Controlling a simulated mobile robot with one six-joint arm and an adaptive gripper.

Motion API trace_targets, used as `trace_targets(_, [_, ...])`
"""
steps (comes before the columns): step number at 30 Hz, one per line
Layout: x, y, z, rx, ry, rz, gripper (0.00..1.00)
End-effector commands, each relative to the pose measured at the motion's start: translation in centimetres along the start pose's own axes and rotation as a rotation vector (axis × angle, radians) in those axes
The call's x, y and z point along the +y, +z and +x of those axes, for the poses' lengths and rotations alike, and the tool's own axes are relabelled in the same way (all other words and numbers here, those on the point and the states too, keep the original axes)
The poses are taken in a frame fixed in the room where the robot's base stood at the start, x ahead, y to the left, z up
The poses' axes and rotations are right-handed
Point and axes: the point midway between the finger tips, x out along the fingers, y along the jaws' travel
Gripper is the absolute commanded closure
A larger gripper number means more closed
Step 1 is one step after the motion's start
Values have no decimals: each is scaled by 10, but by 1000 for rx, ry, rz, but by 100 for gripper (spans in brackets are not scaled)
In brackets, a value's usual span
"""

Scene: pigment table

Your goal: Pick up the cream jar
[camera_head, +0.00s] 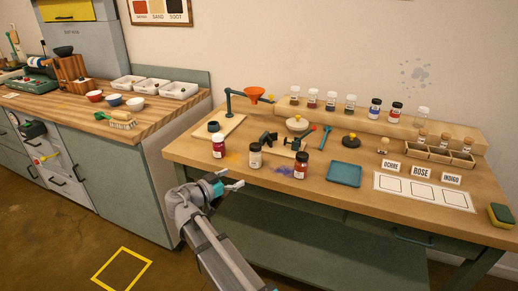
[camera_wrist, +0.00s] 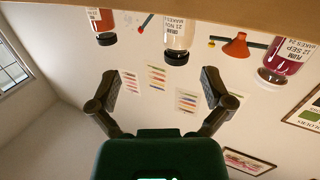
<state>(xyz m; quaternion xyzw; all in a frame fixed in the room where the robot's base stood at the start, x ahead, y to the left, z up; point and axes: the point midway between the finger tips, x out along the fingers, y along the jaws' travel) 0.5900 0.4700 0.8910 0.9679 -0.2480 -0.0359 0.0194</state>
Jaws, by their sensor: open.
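The cream jar (camera_head: 255,156), with a dark lid and a pale label, stands near the front edge of the pigment table. It also shows upside down in the wrist view (camera_wrist: 180,34), above and between my fingers. My gripper (camera_head: 232,180) is open and empty, in front of the table edge and apart from the jar. Its two spread fingers also show in the wrist view (camera_wrist: 170,83). A plum jar with a white lid (camera_head: 218,147) stands left of the cream jar. A brick-red jar with a dark lid (camera_head: 301,166) stands to its right.
An orange funnel on a stand (camera_head: 254,93) and small dark tools (camera_head: 268,138) stand behind the jars. A blue tray (camera_head: 344,175) lies to the right. The wooden counter (camera_head: 165,105) is on the left. Floor space before the table is clear.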

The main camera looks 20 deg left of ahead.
Motion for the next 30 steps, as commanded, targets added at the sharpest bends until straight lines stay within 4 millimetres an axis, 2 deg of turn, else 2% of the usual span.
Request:
trace_targets(1, [-7,-8,-10,19,-15,16,0])
trace_targets(6, [-16,-18,-26,58,-39,51,0])
trace_targets(17, [-16,-18,-25,62,-38,55,0])
trace_targets(23, [-16,-18,-15,61,-36,54,0])
trace_targets(30, [-17,-20,14,61,-34,54,0])
